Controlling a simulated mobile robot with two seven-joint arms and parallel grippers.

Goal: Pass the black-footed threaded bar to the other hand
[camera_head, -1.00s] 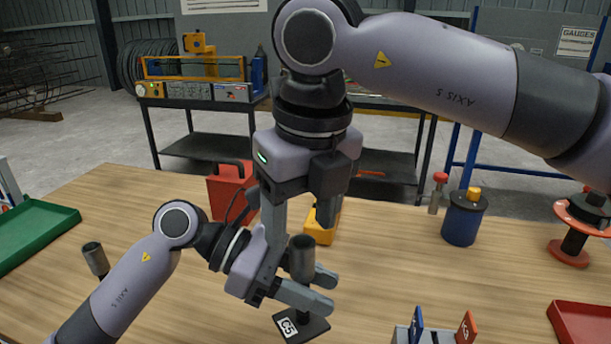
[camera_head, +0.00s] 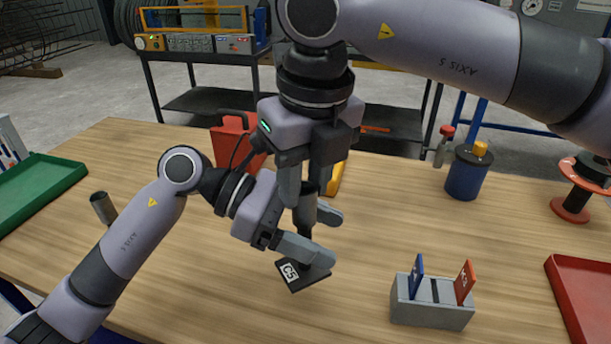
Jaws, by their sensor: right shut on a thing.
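The threaded bar has a flat black foot (camera_head: 314,278) with a white C5 label and a dark grey upper part. My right gripper (camera_head: 306,203) comes down from above and is shut on the bar's upper part. My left gripper (camera_head: 327,237) reaches in from the left, lower down. Its fingers are spread apart on either side of the bar, above the foot. The bar's middle is partly hidden by the fingers. The foot looks slightly tilted, and I cannot tell how far it is above the table.
The wooden table (camera_head: 190,270) has a grey slotted holder (camera_head: 432,313) with blue and red plates at front right. A red tray (camera_head: 560,300), blue canister (camera_head: 467,175), red can (camera_head: 228,140), green tray (camera_head: 40,190) and grey cylinder (camera_head: 103,207) stand around. A cart stands behind.

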